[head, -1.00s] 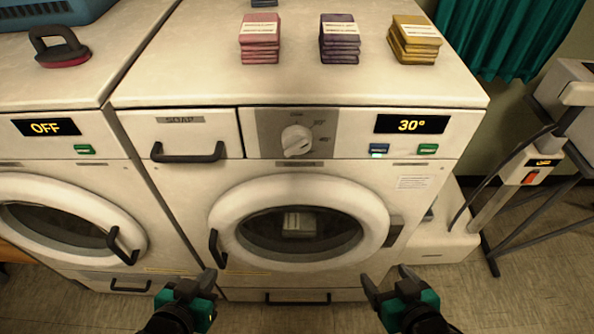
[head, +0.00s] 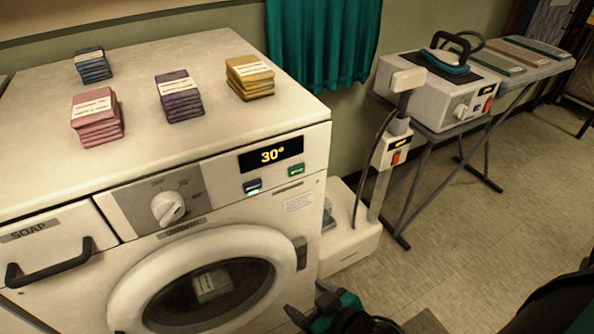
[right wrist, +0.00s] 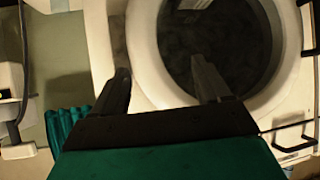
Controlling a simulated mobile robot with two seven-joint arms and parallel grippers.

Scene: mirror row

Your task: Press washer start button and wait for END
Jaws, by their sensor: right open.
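The washer (head: 312,232) is white and fills the left of the head view. Its display (head: 271,154) reads 30° in yellow. Below it are a blue button (head: 252,186) with a lit white strip and a green button (head: 296,170); their labels are too small to read. The dial (head: 168,207) is white. The round door (head: 135,290) is closed, with a pale-labelled item behind the glass. My right gripper (head: 306,299) is open and empty, low at the washer's front right, below the buttons. In the right wrist view its fingers (right wrist: 160,72) straddle the door's edge. My left gripper is out of view.
Folded stacks in pink (head: 97,118), purple (head: 178,97), yellow (head: 250,77) and blue (head: 92,66) sit on the washer top. Right of it stand a white upright steamer-like unit (head: 350,240) and an ironing table with a white box (head: 440,88).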

